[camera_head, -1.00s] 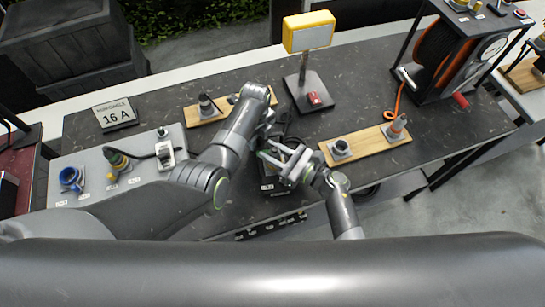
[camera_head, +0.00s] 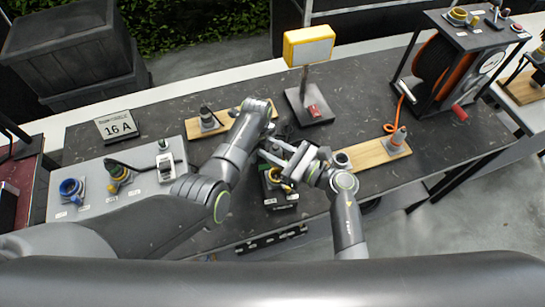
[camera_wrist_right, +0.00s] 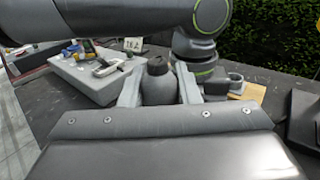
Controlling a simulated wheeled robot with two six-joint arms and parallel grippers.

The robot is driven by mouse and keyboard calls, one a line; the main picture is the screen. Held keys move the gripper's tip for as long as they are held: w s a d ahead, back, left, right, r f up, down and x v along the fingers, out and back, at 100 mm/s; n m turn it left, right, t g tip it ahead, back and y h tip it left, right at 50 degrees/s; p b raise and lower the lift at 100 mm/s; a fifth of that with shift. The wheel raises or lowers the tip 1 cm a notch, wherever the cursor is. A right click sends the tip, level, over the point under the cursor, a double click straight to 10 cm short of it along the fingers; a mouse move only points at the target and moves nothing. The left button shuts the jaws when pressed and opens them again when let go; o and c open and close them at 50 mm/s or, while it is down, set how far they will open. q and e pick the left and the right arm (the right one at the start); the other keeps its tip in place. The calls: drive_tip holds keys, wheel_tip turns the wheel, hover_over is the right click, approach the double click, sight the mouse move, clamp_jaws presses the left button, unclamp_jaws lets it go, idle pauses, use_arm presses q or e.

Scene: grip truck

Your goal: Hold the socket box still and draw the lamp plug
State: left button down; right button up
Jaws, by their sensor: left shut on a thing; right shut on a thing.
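The dark socket box (camera_head: 281,200) sits near the table's front edge in the head view, with a yellowish ring on its top. My left gripper (camera_head: 268,147) reaches down at its far side and is shut on it; its fingertips are mostly hidden by the arms. My right gripper (camera_head: 285,163) is shut on the lamp plug, above the box's far part. In the right wrist view the plug (camera_wrist_right: 158,86) is a grey body with a dark end, between the two fingers. Whether the plug's pins are clear of the socket is hidden. The yellow lamp (camera_head: 309,45) stands behind.
A grey panel (camera_head: 92,208) with several connectors lies at left, with a 16 A sign (camera_head: 117,125) behind it. Wooden boards with sockets lie behind (camera_head: 225,122) and at right (camera_head: 372,153). A cable reel (camera_head: 455,65) stands at far right.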

use_arm(q)
drive_tip(key=shift+d, duration=0.1)
use_arm(e)
drive_tip(key=shift+r, duration=1.05)
use_arm(q)
drive_tip(key=c, duration=1.4)
unclamp_jaws()
drive_tip(key=o, duration=0.4)
use_arm(e)
drive_tip(key=shift+w+d, duration=0.1)
